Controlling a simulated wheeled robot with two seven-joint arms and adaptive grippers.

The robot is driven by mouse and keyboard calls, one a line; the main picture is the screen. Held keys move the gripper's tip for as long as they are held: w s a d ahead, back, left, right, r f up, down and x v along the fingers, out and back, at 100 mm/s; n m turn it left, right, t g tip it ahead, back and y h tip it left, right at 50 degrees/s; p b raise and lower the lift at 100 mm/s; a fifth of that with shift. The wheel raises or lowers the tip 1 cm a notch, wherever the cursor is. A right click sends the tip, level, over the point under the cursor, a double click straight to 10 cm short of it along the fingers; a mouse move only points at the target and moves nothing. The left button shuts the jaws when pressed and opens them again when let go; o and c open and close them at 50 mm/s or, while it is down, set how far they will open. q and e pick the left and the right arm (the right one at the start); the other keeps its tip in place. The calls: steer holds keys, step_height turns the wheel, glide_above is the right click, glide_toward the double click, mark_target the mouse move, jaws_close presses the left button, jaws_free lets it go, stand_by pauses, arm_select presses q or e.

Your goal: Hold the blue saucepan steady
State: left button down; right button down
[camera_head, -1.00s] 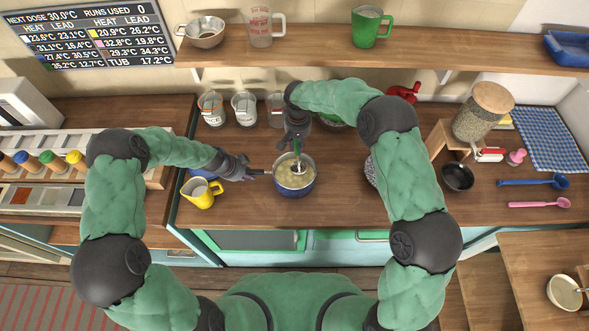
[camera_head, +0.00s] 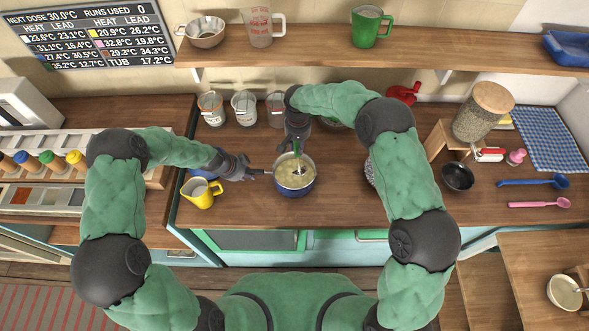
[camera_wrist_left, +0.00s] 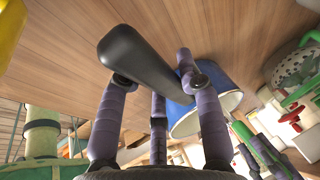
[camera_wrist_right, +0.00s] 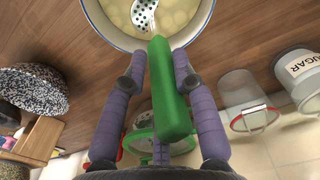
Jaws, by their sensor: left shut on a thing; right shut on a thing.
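The blue saucepan (camera_head: 294,186) stands on the wooden counter, with pale yellowish contents inside. My left gripper (camera_head: 252,174) is shut on its dark handle (camera_wrist_left: 135,60), to the left of the pan; the pan's blue side also shows in the left wrist view (camera_wrist_left: 205,103). My right gripper (camera_head: 297,140) is above the pan, shut on the green handle (camera_wrist_right: 165,95) of a slotted metal spoon. The spoon's perforated head (camera_wrist_right: 144,14) is in the contents, inside the rim. The pan's underside is hidden.
A yellow jug (camera_head: 201,193) stands close to the left of the left gripper. A black bowl (camera_head: 457,178) and a blue spoon (camera_head: 535,182) lie to the right. The counter in front of the pan is clear.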

steer(key=s+a+r, duration=0.3)
steer(key=a, duration=0.2)
steer(key=shift+r, duration=0.25)
stand_by(0.3)
step_height(320, 180, down, 5)
steer(key=shift+r, duration=0.15)
stand_by(0.4)
steer(key=shift+r, duration=0.1)
steer(key=shift+r, duration=0.5)
steer(key=shift+d+r, duration=0.1)
